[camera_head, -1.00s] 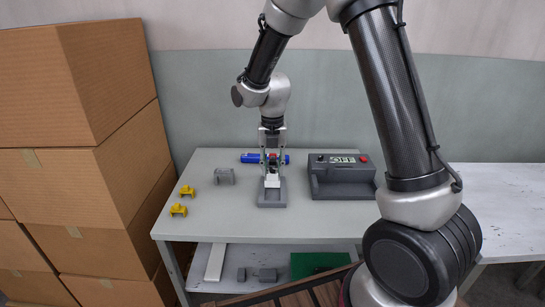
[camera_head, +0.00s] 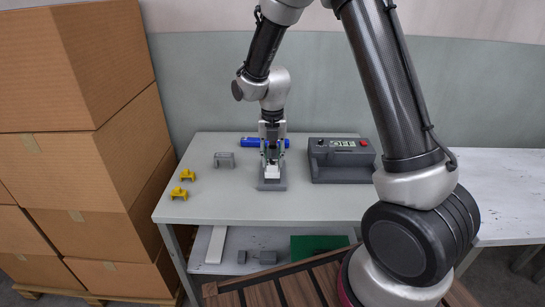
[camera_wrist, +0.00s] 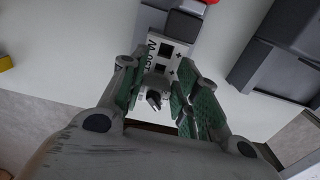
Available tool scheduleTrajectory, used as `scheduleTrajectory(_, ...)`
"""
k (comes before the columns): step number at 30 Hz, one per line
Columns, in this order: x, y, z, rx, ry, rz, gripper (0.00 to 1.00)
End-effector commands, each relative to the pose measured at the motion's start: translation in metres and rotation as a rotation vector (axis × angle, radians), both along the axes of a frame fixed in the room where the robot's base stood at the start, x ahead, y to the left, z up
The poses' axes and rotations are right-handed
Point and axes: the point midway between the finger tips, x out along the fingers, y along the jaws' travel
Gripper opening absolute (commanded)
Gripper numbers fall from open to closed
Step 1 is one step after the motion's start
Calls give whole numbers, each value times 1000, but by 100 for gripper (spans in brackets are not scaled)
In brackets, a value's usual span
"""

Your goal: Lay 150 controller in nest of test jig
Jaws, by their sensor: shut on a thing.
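My gripper (camera_head: 272,157) points down over the table and is shut on a white controller (camera_head: 272,171). To the right stands a dark grey box with a display and red button, which looks like the test jig (camera_head: 341,174). Its nest is not clear to see.
Cardboard boxes (camera_head: 110,150) stack beside the table. The table front (camera_head: 320,207) is clear. A lower shelf holds grey pieces and a green board (camera_head: 318,247).

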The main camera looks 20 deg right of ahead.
Motion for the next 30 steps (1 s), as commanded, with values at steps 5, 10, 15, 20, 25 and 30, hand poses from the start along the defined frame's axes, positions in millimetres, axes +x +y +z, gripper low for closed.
scheduleTrajectory(5, 0, 0, -1, 0, 0, 0, 3)
scheduleTrajectory(10, 0, 0, -3, 0, 0, 0, 3)
scheduleTrajectory(15, 0, 0, -6, 0, 0, 0, 3)
scheduleTrajectory(20, 0, 0, -8, 0, 0, 0, 3)
scheduleTrajectory(25, 0, 0, -11, 0, 0, 0, 3)
scheduleTrajectory(30, 0, 0, -13, 0, 0, 0, 3)
